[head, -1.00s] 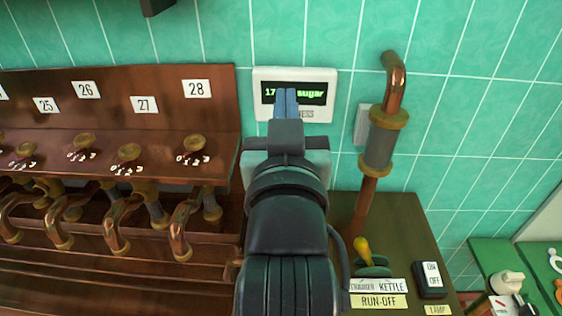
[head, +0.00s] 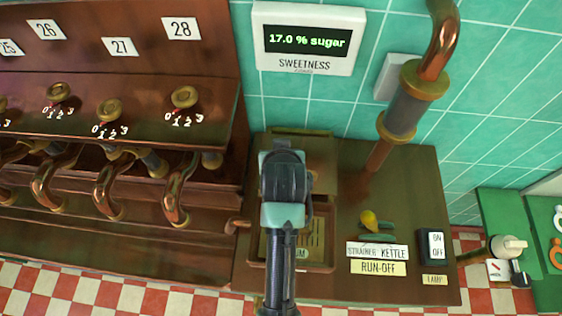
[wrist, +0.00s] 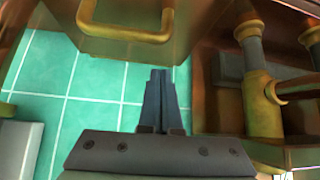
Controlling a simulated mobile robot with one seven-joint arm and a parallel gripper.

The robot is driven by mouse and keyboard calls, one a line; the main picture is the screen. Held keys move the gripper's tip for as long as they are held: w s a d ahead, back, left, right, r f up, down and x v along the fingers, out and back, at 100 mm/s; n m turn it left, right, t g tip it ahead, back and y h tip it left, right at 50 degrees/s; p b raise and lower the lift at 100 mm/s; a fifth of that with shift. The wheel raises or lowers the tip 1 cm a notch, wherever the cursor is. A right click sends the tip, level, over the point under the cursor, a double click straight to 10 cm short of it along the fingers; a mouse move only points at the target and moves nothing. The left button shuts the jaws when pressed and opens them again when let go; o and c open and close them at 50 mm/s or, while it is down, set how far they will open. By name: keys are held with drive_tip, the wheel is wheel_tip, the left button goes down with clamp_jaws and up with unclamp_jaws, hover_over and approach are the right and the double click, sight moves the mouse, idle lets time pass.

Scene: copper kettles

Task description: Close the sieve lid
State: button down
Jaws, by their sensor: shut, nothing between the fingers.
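The sieve box (head: 322,262) stands on the counter in the head view, with its top open and a slotted or printed surface partly visible inside. A brown panel (head: 318,150), which looks like its lid, stands raised at the back of the box, largely hidden by my arm. In the wrist view a brown panel with a brass handle (wrist: 125,34) fills the top; it looks like the same lid. My gripper (wrist: 160,75) is shut and empty, its fingertips just below and right of this handle, apart from it as far as I can tell. In the head view my wrist hides the fingers.
A copper pipe (head: 400,110) rises right of the box. A yellow-knobbed lever (head: 369,221) and a lamp switch (head: 432,244) sit on the counter at right. Copper taps (head: 175,190) line the left. A sweetness display (head: 307,40) hangs on the tiled wall.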

drive_tip(key=shift+x, duration=0.8)
drive_tip(key=s+p, duration=0.1)
drive_tip(key=s, duration=0.2)
drive_tip(key=shift+s+d+f+p, duration=0.15)
drive_tip(key=shift+s+f+p, duration=0.1)
drive_tip(key=shift+p, duration=0.15)
drive_tip(key=shift+s+f, duration=0.1)
drive_tip(key=shift+s, duration=0.1)
